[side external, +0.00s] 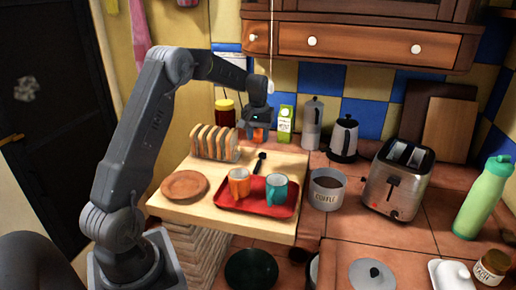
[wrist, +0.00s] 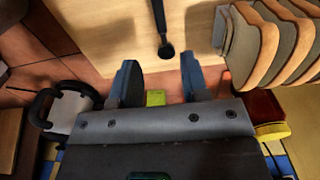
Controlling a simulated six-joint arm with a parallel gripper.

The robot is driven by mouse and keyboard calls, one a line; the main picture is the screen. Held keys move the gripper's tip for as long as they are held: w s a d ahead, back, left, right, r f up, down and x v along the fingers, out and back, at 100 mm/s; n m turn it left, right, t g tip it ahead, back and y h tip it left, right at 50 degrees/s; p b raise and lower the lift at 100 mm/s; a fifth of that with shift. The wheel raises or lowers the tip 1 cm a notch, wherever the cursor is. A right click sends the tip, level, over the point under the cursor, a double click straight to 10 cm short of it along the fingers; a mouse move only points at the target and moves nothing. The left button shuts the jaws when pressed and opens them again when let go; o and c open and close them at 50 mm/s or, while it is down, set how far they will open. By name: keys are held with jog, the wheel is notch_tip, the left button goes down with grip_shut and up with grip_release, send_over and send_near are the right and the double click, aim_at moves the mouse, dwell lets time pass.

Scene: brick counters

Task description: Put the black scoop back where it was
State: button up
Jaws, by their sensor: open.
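The black scoop (side external: 260,161) lies on the light wooden board (side external: 170,205), between the toast rack and the red tray. In the wrist view the scoop (wrist: 163,30) is at the top middle, beyond my fingertips, and its handle runs out of the frame. My gripper (side external: 258,128) is above the back of the board, behind the scoop. In the wrist view my gripper (wrist: 160,78) is open with nothing between its fingers. The coffee tin (side external: 327,188) stands open to the right of the board, with dark contents showing.
The toast rack (side external: 214,142) stands close to my gripper. The red tray (side external: 232,207) holds an orange mug (side external: 239,182) and a teal mug (side external: 276,190). A carton (side external: 285,124), moka pot (side external: 312,122) and kettle (side external: 344,138) stand behind. A toaster (side external: 397,180) is right.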

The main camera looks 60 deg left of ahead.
jog(key=s+d+r+m+t, duration=0.15)
jog(key=s+d+r, duration=0.25)
jog(key=d+r, duration=0.4)
jog(key=s+d+r+m+t, duration=0.1)
jog(key=s+d+r+m, duration=0.2)
jog(key=s+d+r, duration=0.5)
jog(key=s+d+f+m+t, duration=0.1)
jog(key=s+d+f+m, duration=0.1)
jog(key=s+d, duration=0.4)
jog(key=s+d+f+m+t, duration=0.2)
jog(key=s+d, duration=0.5)
jog(key=shift+s+d, duration=0.25)
